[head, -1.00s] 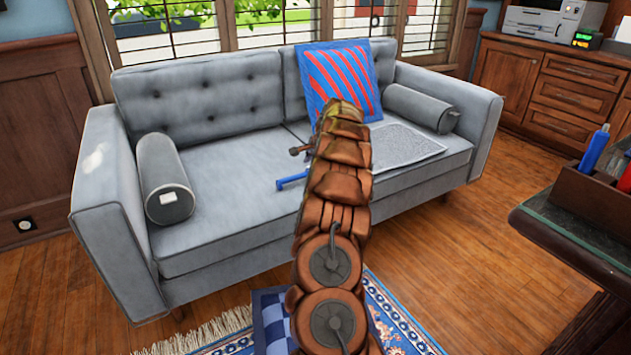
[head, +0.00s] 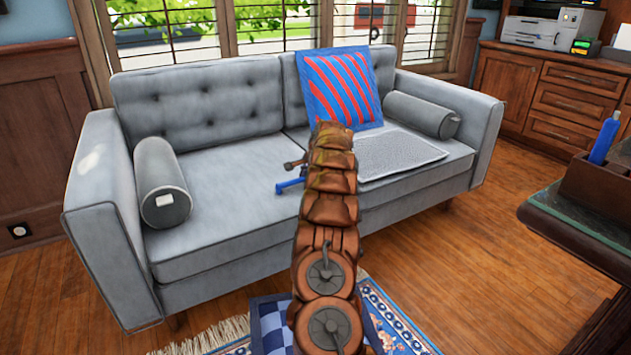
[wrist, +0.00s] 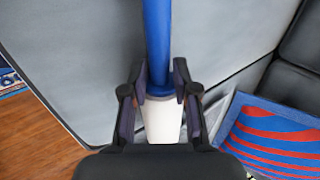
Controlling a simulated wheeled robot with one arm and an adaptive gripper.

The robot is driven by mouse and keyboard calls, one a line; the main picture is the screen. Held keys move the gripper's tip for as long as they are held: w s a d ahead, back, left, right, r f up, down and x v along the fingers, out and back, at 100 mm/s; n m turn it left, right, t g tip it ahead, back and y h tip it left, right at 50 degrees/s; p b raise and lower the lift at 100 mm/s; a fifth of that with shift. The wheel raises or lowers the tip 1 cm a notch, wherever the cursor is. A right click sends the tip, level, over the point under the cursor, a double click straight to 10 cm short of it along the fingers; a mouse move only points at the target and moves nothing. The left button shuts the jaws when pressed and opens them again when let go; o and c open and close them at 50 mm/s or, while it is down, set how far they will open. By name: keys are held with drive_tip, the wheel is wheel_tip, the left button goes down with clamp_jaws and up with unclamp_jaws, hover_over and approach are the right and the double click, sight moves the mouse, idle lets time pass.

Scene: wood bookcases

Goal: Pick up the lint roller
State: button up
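In the head view, my arm hides most of the roller and the fingers. I cannot tell whether the roller still touches the seat.
The grey sofa (head: 215,200) has a striped red and blue pillow (head: 340,85), a grey pad (head: 395,152) and bolsters at both ends. A dark desk (head: 590,225) stands at the right. A blue rug (head: 385,320) lies in front.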

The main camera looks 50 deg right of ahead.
drive_tip(key=shift+w+f, duration=0.15)
drive_tip(key=shift+f, duration=0.1)
drive_tip(key=shift+c, duration=0.2)
clamp_jaws()
drive_tip(key=shift+r, duration=0.1)
